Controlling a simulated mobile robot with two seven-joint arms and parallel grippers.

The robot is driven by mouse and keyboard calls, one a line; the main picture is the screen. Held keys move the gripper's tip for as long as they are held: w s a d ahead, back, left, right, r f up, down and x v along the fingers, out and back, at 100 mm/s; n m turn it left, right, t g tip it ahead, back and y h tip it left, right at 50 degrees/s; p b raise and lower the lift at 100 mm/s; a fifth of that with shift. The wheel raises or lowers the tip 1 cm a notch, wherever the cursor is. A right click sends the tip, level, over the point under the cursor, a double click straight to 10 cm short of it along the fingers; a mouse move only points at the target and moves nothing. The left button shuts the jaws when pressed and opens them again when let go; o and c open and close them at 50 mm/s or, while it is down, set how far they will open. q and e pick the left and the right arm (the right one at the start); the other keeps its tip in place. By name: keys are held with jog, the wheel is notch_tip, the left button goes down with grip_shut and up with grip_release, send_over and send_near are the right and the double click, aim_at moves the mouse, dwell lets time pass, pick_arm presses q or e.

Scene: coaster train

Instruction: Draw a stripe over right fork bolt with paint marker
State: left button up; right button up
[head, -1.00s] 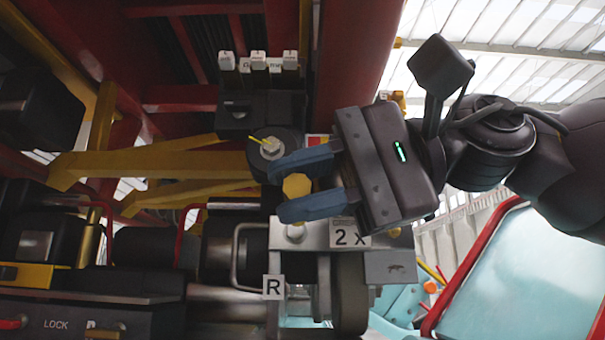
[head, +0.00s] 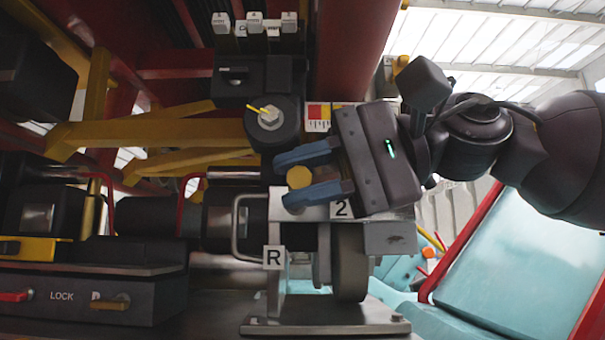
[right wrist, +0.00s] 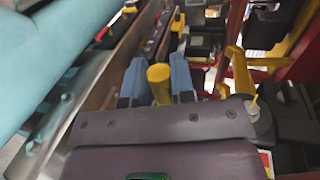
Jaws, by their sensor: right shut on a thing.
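The yellow paint marker (head: 299,177) stands between the blue fingers of my right gripper (head: 285,183), which is shut on it. In the head view I see the marker from above, end on. The right wrist view also shows the marker (right wrist: 160,82) between both fingers (right wrist: 158,88). My left gripper is not in view.
A black round housing (head: 272,133) with a nut and a yellow mark stands just behind the fingers. A black switch box (head: 240,78) is above it. A red-framed pale blue panel (head: 520,240) lies right.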

jog(key=shift+w, duration=0.65)
dwell(0.3)
jog(key=shift+b, duration=0.45)
dwell(0.8)
jog(key=shift+w, duration=0.3)
dwell(0.4)
jog(key=shift+a, duration=0.35)
dwell(0.5)
jog(key=shift+s, duration=0.1)
